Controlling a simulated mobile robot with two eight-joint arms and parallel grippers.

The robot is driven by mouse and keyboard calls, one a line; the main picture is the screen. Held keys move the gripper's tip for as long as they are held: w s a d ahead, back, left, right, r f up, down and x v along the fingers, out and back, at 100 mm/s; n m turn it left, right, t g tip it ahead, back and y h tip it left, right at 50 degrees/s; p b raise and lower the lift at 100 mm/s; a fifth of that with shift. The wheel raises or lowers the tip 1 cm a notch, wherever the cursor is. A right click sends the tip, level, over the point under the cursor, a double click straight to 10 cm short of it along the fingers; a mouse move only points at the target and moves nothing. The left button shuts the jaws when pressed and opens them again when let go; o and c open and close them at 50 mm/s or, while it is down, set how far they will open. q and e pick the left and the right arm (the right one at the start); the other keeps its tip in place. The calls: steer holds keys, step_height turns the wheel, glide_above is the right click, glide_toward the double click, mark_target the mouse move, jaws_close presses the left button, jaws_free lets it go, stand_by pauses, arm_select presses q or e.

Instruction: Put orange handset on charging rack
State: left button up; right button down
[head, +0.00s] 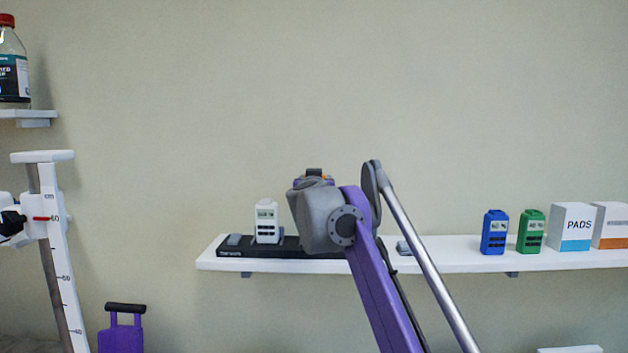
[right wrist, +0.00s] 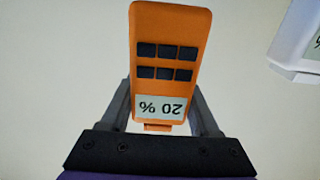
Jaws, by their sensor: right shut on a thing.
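The orange handset (right wrist: 170,62) is between the fingers of my right gripper (right wrist: 166,110), which is shut on it. Its 20 % label reads upside down in the right wrist view. In the head view only a sliver of orange shows above my right wrist, which hides most of the gripper. The black charging rack (head: 228,252) lies on the white wall shelf, and a white handset (head: 267,222) stands upright on its left part. My wrist hides the rack's right part, so I cannot tell whether the orange handset touches it.
A white scaled post (head: 56,240) and a purple thing with a black handle (head: 122,335) are at the left.

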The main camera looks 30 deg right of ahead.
arm_select(q)
steer(key=shift+s+f+b, duration=0.3)
steer(key=shift+f+b, duration=0.1)
steer(key=shift+f, duration=0.2)
steer(key=shift+s+f+b, duration=0.25)
steer(key=shift+f+b, duration=0.1)
steer(key=shift+f, duration=0.3)
steer(key=shift+s+f+b, duration=0.3)
steer(key=shift+f+b, duration=0.1)
steer(key=shift+f, duration=0.2)
arm_select(e)
steer(key=shift+f, duration=2.75)
steer(key=shift+s, duration=0.1)
arm_select(q)
steer(key=shift+s+f, duration=0.1)
steer(key=shift+f, duration=0.2)
arm_select(e)
steer(key=shift+f, duration=0.45)
steer(key=shift+c, duration=0.2)
jaws_free()
steer(key=shift+a, duration=0.1)
arm_select(q)
steer(key=f+b, duration=0.1)
steer(key=s+f+b, duration=0.1)
steer(key=f, duration=0.1)
steer(key=shift+f+g+b, duration=0.1)
steer(key=shift+g+b, duration=0.3)
arm_select(e)
steer(key=v, duration=1)
steer(key=shift+s, duration=0.35)
